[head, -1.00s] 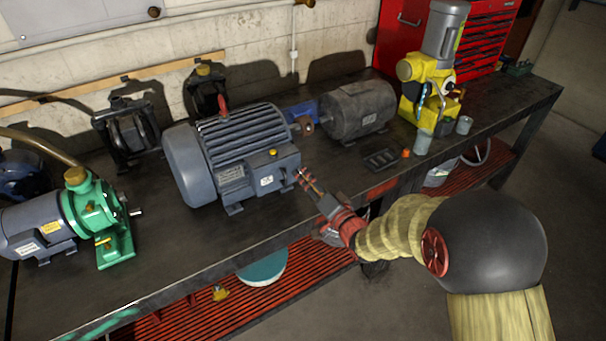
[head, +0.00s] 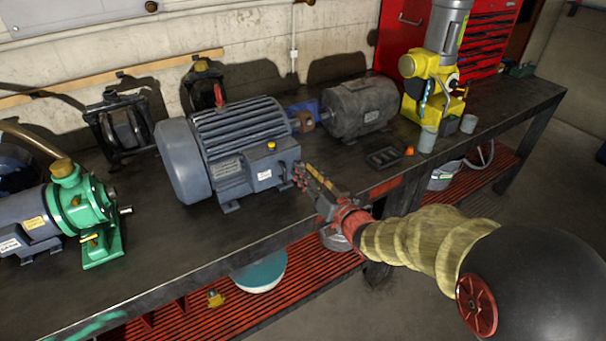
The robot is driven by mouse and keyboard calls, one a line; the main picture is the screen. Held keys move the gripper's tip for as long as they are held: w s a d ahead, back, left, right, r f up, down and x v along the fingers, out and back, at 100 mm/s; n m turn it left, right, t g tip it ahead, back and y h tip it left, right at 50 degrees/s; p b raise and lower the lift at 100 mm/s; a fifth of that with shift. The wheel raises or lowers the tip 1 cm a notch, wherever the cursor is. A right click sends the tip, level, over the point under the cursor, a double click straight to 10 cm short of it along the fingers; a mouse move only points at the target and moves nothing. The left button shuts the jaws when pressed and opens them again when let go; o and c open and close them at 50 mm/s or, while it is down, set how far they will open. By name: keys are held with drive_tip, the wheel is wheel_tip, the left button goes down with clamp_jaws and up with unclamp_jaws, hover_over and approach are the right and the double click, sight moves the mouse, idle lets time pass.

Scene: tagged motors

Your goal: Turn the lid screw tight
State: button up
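The large blue-grey motor (head: 233,140) stands on the bench, with a terminal box (head: 266,175) on the side facing me. A small yellow knob (head: 271,146) sits on top of the box, and a white label is on its face. I cannot make out for sure which part is the lid screw. My gripper (head: 300,172) is just right of the box, its fingers pointing at the box's right side. Contact cannot be told. The fingers overlap in this view, so their opening is unclear, and nothing is seen held in them.
A grey motor (head: 357,107) and a yellow machine (head: 432,90) stand to the right on the bench (head: 190,240). A small black tray (head: 385,158) and an orange piece (head: 408,151) lie near its front edge. A green pump (head: 85,215) is at left.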

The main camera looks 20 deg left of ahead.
drive_tip(key=n+b, duration=0.2)
drive_tip(key=n, duration=0.1)
drive_tip(key=shift+b, duration=0.4)
drive_tip(key=shift+c, duration=1.2)
drive_tip(key=c, duration=0.4)
drive_tip(key=shift+c, duration=0.4)
drive_tip(key=shift+f+m+p, duration=0.1)
drive_tip(key=shift+m+p, duration=4.05)
drive_tip(key=shift+m, duration=1.35)
